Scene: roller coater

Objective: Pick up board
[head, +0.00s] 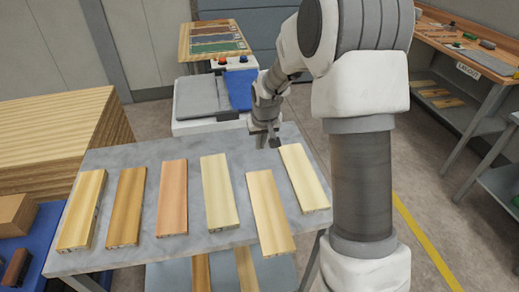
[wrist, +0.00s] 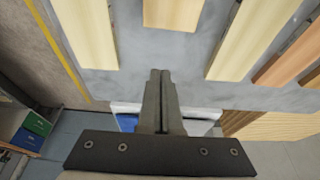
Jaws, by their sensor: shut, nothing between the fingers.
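Several wooden boards lie apart in a row on the grey table (head: 145,155). The rightmost pale board (head: 303,178) also shows at the left of the wrist view (wrist: 85,30). To its left in the head view are a yellowish board (head: 268,212), a pale board (head: 219,190), a reddish board (head: 172,198), a brown board (head: 126,207) and a light board (head: 82,210). My gripper (head: 275,142) is over the table's far edge, just left of the rightmost board's far end. In the wrist view its fingers (wrist: 160,73) are together and empty.
A stand with grey and blue cloths (head: 200,98) and a control box with red and blue buttons is behind the table. A wood stack (head: 60,135) stands at left. A workbench (head: 480,75) is at right, with floor and a yellow line (head: 425,245) between.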

